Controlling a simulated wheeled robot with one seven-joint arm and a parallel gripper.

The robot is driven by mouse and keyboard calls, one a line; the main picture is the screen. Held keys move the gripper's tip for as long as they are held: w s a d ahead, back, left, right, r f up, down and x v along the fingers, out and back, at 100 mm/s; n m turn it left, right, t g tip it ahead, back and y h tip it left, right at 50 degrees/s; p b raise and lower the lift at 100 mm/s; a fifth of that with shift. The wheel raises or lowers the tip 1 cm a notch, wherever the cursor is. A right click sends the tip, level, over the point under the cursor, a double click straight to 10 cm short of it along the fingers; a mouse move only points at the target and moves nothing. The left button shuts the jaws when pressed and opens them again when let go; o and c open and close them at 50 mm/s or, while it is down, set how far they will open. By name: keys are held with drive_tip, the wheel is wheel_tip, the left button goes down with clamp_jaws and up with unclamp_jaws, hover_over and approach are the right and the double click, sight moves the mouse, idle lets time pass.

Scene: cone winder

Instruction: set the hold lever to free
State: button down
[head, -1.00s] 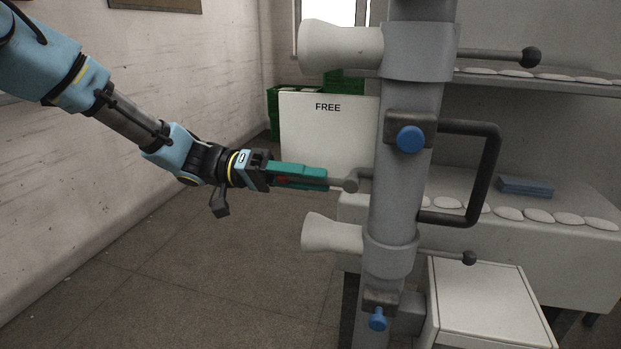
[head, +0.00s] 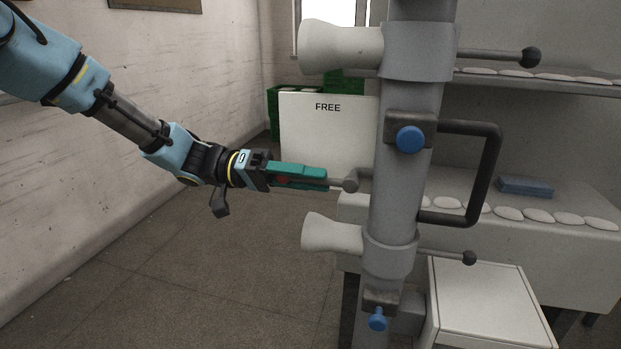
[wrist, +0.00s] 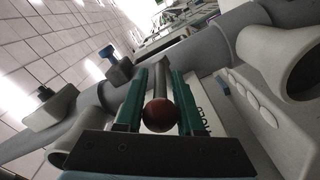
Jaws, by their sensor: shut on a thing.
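The hold lever (head: 348,185) is a grey bar on the left side of the grey post (head: 395,205). Its red ball knob shows in the wrist view (wrist: 158,115). My gripper (head: 326,180) has its teal fingers shut around the lever from the left, with the knob between them. The lever lies nearly level, below the word FREE (head: 328,107) on a white panel (head: 310,140). In the wrist view the word HOLD (wrist: 203,118) shows partly, beside the right finger. The lever's pivot is mostly hidden by the post.
White cones (head: 335,46) and (head: 330,234) stick out left above and below the lever. Blue knobs (head: 410,139) and a dark bent handle (head: 490,170) are on the post. A white box (head: 490,305) stands at lower right. The floor at left is clear.

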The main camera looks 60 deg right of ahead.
drive_tip(key=shift+r, duration=0.1)
drive_tip(key=shift+r+t, duration=0.7)
drive_tip(key=shift+t, duration=0.4)
drive_tip(key=shift+s+d+r+t+y+p, duration=0.15)
drive_tip(key=shift+r+t+y+p, duration=0.1)
drive_tip(key=shift+r+t+y, duration=0.25)
drive_tip(key=shift+s+r+t+y+p, duration=0.1)
drive_tip(key=shift+r+t+y+p, duration=0.15)
drive_tip(key=shift+t, duration=0.35)
drive_tip(key=shift+s+d+r+t+y+p, duration=0.1)
drive_tip(key=shift+s+r+t+y+p, duration=0.15)
drive_tip(key=shift+t, duration=0.3)
drive_tip(key=shift+s+r+t+p, duration=0.1)
drive_tip(key=shift+r+t+p, duration=0.15)
drive_tip(key=shift+t, duration=0.3)
drive_tip(key=shift+s+d+r+t+y+p, duration=0.15)
drive_tip(key=shift+r+t+p, duration=0.1)
drive_tip(key=shift+t, duration=0.25)
drive_tip(key=shift+s+a+r+t+y+p, duration=0.1)
drive_tip(key=shift+s+r+t+y+p, duration=0.1)
drive_tip(key=shift+t, duration=0.3)
drive_tip(key=shift+f, duration=0.1)
drive_tip(key=c, duration=0.8)
unclamp_jaws()
drive_tip(key=shift+c, duration=0.2)
